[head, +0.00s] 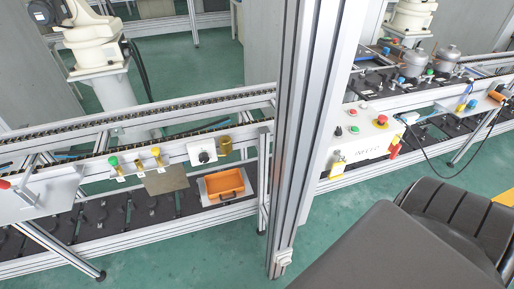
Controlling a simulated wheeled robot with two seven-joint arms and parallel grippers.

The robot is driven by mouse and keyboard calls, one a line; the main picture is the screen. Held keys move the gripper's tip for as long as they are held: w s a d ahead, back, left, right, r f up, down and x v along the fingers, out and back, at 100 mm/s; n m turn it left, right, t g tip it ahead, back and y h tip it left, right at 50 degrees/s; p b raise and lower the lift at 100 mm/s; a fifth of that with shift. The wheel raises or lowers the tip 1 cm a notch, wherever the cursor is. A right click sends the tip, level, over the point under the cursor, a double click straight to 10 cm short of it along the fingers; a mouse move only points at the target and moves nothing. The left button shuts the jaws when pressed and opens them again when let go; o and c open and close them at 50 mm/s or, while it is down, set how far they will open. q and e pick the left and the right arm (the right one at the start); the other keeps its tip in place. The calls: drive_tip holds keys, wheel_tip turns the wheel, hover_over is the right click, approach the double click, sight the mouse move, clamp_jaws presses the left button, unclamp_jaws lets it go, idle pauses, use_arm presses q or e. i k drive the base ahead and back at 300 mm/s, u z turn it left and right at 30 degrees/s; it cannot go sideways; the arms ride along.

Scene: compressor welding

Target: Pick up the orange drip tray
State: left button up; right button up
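The orange drip tray (226,184) is a shallow open box. It sits on the low black-slatted level of the line, left of the tall aluminium post, with a pale grey plate or holder around and under it. Its inside looks empty. Neither my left gripper nor my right gripper shows in the head view.
A tall aluminium post (304,130) stands just right of the tray. Above the tray are a rail with green and yellow knobs, a white switch box (203,152) and a brass cup (225,145). A control panel (362,140) is to the right. Green floor (215,245) lies open in front.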

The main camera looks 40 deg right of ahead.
sight(218, 185)
drive_tip(key=z, duration=0.8)
drive_tip(key=k, duration=1.3)
drive_tip(key=u, duration=0.5)
drive_tip(key=i, duration=0.35)
drive_tip(key=u, duration=1.05)
drive_tip(key=i, duration=1.55)
drive_tip(key=z, duration=1)
drive_tip(key=i, duration=0.45)
drive_tip(key=z, duration=0.35)
